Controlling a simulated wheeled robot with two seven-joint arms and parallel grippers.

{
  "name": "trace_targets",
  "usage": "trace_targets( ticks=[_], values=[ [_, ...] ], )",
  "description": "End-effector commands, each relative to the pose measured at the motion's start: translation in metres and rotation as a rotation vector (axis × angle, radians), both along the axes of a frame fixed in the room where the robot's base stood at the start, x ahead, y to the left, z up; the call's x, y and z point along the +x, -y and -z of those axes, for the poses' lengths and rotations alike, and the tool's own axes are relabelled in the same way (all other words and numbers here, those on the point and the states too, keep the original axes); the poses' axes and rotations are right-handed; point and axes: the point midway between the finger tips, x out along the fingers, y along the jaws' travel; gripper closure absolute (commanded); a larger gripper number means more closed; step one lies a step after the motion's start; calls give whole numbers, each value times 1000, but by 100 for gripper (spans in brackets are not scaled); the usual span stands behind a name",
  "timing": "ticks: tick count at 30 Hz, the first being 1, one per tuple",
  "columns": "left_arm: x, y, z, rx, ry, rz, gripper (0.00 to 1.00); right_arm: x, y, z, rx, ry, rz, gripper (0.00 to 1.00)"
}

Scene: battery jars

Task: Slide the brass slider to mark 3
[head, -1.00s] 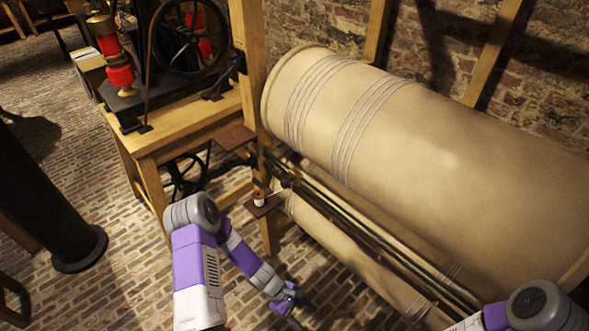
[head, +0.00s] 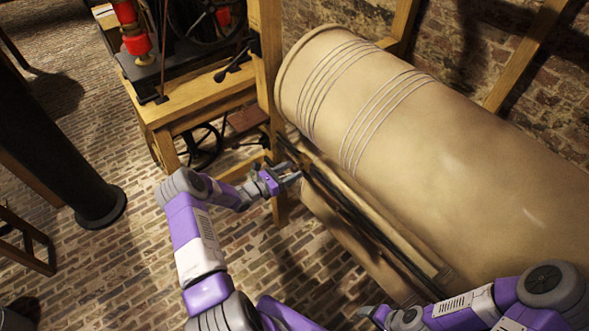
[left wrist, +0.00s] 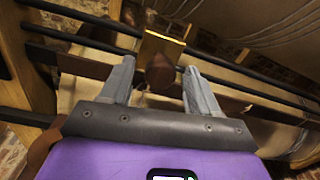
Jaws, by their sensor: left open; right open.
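The brass slider (left wrist: 163,47) is a small bright brass block with a rounded brown knob (left wrist: 160,72), seen in the left wrist view on a dark rail. My left gripper (left wrist: 159,66) is open, with one finger on each side of the knob and visible gaps to it. In the head view my left gripper (head: 290,178) is at the left part of the rails and hides the slider. My right gripper (head: 366,311) is at the bottom edge, away from the rails, too small to show its fingers clearly. I cannot make out mark 3 or any other numbers.
A large tan roller (head: 450,150) lies behind the dark rails (head: 350,210). A wooden post (head: 265,70) stands left of it, beside a wooden bench (head: 190,108) with machinery. A black column (head: 60,150) stands at far left. Brick floor (head: 110,260) is open in front.

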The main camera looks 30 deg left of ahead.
Motion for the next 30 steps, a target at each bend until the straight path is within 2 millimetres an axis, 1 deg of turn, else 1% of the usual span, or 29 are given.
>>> trace_targets(
  ticks=[1, 3, 6, 14, 24, 26, 30],
  values=[
    [6, 3, 1, 1, 0, 1, 39, 0, 0, 1, 0, 0, 0, 32],
    [11, 6, 1, 0, -1, 2, 39, 0, 0, 1, 0, 0, 0, 32],
    [16, 8, 1, 0, -1, 1, 39, 0, 0, 1, 0, 0, 0, 32],
    [17, 8, 0, 1, -2, 1, 39, 0, 0, 1, 0, 0, 0, 32],
    [16, 8, 0, 1, -2, 1, 91, 0, 0, 1, 0, 1, 0, 32],
    [16, 8, 0, 1, -2, 1, 100, 0, 0, 1, 0, 1, 0, 32],
    [16, 8, 0, 1, -2, 1, 100, 0, 0, 1, 0, 1, 0, 32]
  ],
)
